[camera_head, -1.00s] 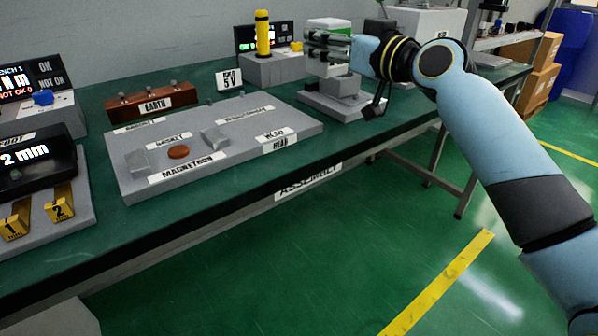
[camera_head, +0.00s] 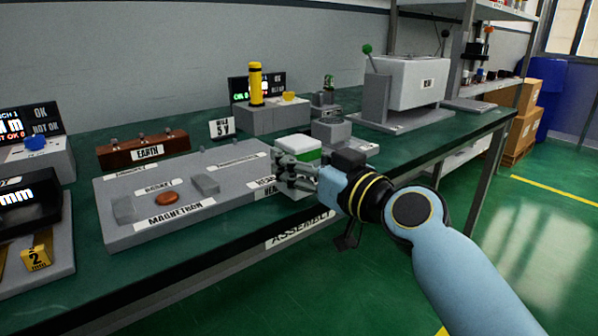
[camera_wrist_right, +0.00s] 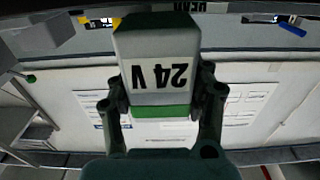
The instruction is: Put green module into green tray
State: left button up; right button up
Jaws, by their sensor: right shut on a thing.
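I cannot tell whether the module touches the board. In the right wrist view the module (camera_wrist_right: 165,75) sits between both fingers, its upside-down "24 V" face toward the camera and its green band near the palm. No green tray can be made out in these frames. My left gripper is out of view.
A grey stand (camera_head: 330,130) is behind the gripper. A brown EARTH block (camera_head: 143,150), a 5 V sign (camera_head: 222,128) and a yellow cylinder (camera_head: 255,83) stand behind the board. A white machine (camera_head: 410,85) is at the back right.

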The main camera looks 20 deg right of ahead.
jog(key=shift+f, duration=0.55)
jog(key=shift+f, duration=0.1)
jog(key=o, duration=0.9)
jog(key=shift+f, duration=0.15)
jog(key=o, duration=0.5)
jog(key=shift+c, duration=0.2)
